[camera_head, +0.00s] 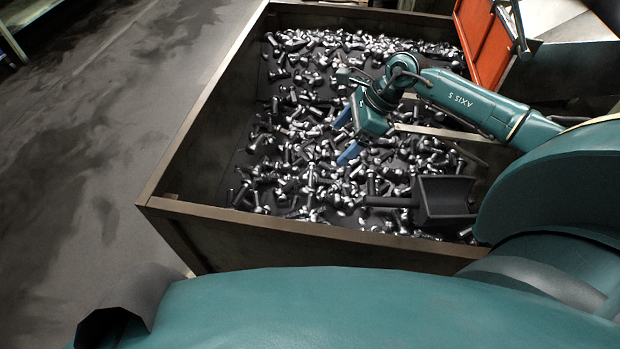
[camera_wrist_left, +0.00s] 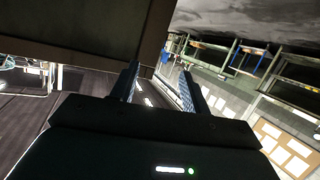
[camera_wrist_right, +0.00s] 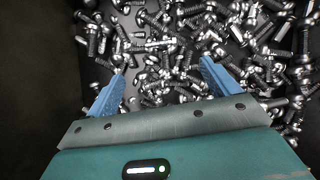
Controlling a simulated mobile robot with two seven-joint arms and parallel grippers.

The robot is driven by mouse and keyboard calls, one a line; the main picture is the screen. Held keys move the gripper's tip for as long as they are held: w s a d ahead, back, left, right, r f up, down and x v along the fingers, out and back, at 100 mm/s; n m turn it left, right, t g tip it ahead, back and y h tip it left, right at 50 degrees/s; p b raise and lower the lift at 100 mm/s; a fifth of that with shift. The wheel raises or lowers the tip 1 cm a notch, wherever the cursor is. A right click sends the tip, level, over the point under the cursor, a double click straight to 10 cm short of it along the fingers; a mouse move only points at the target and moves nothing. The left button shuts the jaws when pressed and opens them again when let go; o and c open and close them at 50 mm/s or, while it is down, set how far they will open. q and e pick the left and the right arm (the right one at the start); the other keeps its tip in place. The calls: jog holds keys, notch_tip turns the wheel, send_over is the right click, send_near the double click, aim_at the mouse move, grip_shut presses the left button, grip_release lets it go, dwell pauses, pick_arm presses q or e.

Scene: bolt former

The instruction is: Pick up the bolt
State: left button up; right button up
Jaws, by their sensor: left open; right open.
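Many silver and dark metal bolts (camera_head: 305,185) lie loose in a large bin (camera_head: 320,238). My right gripper (camera_head: 345,135) is over the pile, open, with its two blue fingers apart. In the right wrist view my right gripper (camera_wrist_right: 163,72) points down at the bolts, and one bolt (camera_wrist_right: 158,43) lies crosswise just beyond the space between the fingertips. No bolt is held. I cannot tell the exact gap between fingertips and bolts. My left gripper (camera_wrist_left: 158,74) is open and empty in the left wrist view, away from the bolts; the head view does not show it.
A dark scoop (camera_head: 445,198) lies on the bolts at the bin's right front. The bin has high walls on all visible sides. An orange panel (camera_head: 483,42) stands at the far right corner. Open floor (camera_head: 90,150) lies left of the bin.

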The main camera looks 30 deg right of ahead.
jog(key=b, duration=0.3)
send_near(310, 174)
jog(key=shift+x, duration=0.75)
jog(key=shift+w+a+f+b, duration=0.15)
jog(key=shift+a+f+b, duration=0.2)
jog(key=shift+f, duration=0.25)
jog(key=b+x, duration=0.2)
jog(key=x, duration=0.2)
jog(key=shift+f+b, duration=0.3)
jog(key=shift+b, duration=0.1)
jog(key=shift+w+a+f, duration=0.1)
jog(key=shift+w+a, duration=0.05)
pick_arm(q)
notch_tip(310, 174, down, 6)
jog(key=w+d+m, duration=0.1)
jog(key=d+m, duration=0.1)
jog(key=shift+f+g+h, duration=0.15)
jog(key=shift+g+h, duration=0.25)
pick_arm(e)
jog(key=c, duration=1.2)
